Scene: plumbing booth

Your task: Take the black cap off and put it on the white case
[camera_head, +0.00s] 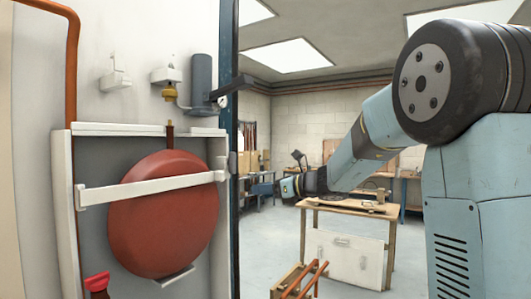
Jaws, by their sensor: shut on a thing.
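The white case (61,192) is most likely the open white box on the left wall, with a red round vessel (160,222) inside behind a white strap (150,189). I cannot pick out the black cap with certainty. My gripper (262,188) points left at the end of my arm, just right of the case's right edge in the picture. It is small and dark here. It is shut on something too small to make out. I cannot tell whether it touches the case.
Above the case are a grey cylinder (202,82), a black lever-like part (231,87) and a brass fitting (169,91). A copper pipe (72,60) runs down the left. A wooden bench (352,206) stands behind my arm. Open floor (268,240) shows between the wall and the bench.

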